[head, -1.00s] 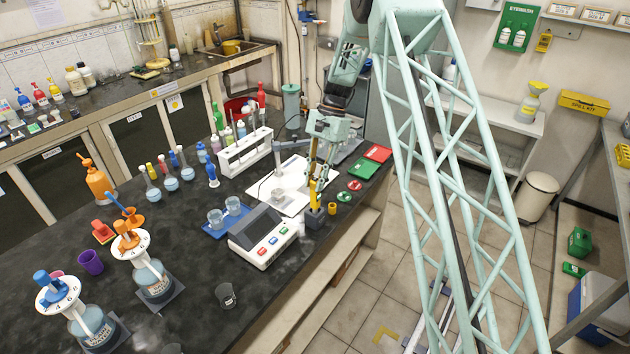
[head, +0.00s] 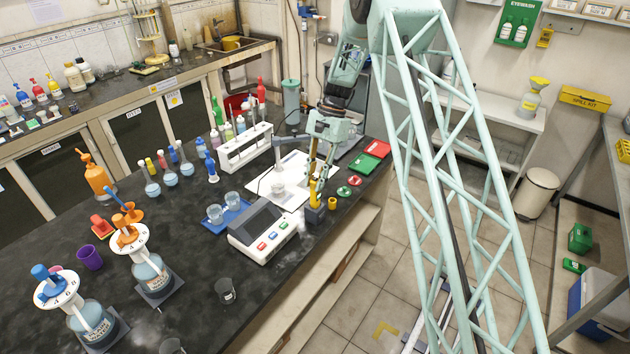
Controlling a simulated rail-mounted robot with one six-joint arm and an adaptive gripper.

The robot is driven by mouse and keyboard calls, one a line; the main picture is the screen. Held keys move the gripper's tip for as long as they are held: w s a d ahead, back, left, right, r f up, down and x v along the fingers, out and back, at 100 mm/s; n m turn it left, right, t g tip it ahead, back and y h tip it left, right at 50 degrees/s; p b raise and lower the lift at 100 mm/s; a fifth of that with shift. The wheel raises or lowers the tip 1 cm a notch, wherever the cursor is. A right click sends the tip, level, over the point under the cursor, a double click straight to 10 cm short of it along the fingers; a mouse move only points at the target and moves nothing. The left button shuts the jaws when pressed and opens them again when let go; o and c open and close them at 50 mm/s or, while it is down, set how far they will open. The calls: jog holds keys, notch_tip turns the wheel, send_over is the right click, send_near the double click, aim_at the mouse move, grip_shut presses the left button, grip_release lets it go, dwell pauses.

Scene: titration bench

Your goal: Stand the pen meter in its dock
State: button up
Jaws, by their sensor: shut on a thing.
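The yellow pen meter (head: 312,192) is upright in the middle of the head view, near the front edge of the dark bench. My gripper (head: 315,178) is shut on its upper part and points down. The small dark dock block (head: 315,214) is directly below the pen meter. The pen meter's lower end meets the top of the dock in the picture. I cannot tell whether it sits inside the dock or just above it.
A benchtop meter (head: 262,232) with coloured buttons stands just left of the dock. A white tray (head: 292,200) is behind. The bench's front edge is close.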

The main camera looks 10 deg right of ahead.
jog(key=shift+f+b, duration=0.45)
jog(key=shift+f, duration=0.6)
jog(key=o, duration=1.6)
jog(key=shift+c, duration=0.2)
jog(key=shift+r, duration=0.1)
jog(key=shift+r+p, duration=1.2)
jog(key=shift+r, duration=1.7)
